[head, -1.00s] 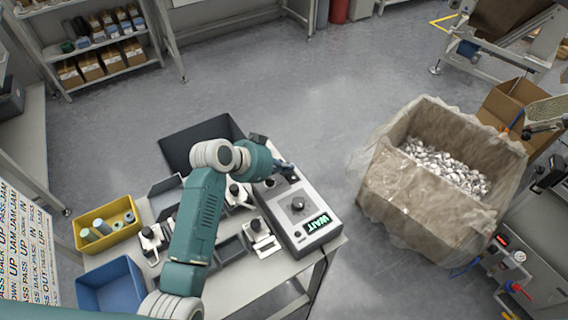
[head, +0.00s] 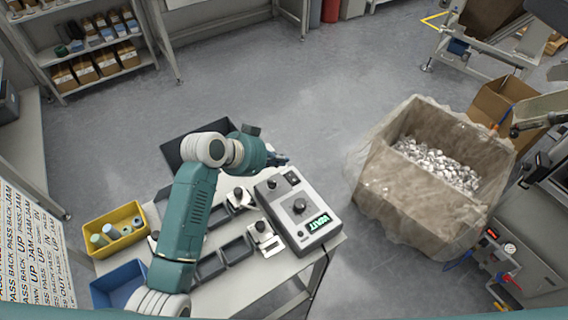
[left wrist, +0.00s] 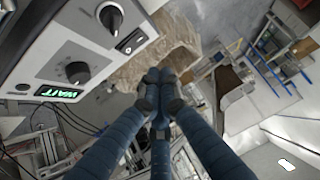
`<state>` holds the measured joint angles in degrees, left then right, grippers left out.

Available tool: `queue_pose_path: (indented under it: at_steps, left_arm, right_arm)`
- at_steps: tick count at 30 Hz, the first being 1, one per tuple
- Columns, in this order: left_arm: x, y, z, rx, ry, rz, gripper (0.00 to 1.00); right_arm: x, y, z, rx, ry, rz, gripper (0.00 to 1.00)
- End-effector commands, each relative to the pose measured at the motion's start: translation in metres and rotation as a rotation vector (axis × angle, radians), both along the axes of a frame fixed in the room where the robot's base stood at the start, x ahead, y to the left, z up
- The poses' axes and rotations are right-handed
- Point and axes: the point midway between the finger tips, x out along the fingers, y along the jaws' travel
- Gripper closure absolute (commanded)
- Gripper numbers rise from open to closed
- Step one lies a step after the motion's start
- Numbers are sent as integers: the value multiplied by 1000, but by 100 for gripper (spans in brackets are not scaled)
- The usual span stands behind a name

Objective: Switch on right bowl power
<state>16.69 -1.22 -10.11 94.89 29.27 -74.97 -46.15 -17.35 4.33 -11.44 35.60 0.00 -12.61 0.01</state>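A grey control box (head: 300,235) stands on the right end of the table. Its top carries a small black rocker switch (head: 291,178), a small knob (head: 272,184), a large dial (head: 299,206) and a lit green display (head: 317,222). In the left wrist view the rocker switch (left wrist: 130,41) is at upper left and the display (left wrist: 59,93) reads WAIT. Which way the rocker is set is too small to tell. My left gripper (head: 284,159) is just beyond the box's far edge, apart from the switch. Its fingers (left wrist: 158,92) are together and empty. My right gripper is out of view.
A yellow bin (head: 118,217) and a blue bin (head: 120,285) sit on the table's left side. Black trays and small fixtures lie beside the box. A large film-lined crate (head: 400,205) of shiny parts stands to the right. Floor between is clear.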

Motion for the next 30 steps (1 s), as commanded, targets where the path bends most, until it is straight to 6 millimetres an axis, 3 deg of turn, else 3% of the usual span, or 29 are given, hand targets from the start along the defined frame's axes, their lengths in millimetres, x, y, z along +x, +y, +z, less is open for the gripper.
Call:
queue_pose_path:
  at_steps: [6, 12, 30]
  left_arm:
    - [-15, 29, 27, 2, -2, -1, 100]
    - [-24, 44, 45, -1, 1, -1, 100]
    - [-26, 47, 50, -2, 3, -2, 100]
  right_arm:
    - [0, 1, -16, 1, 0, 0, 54]
    - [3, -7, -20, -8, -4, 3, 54]
    - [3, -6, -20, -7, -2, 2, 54]
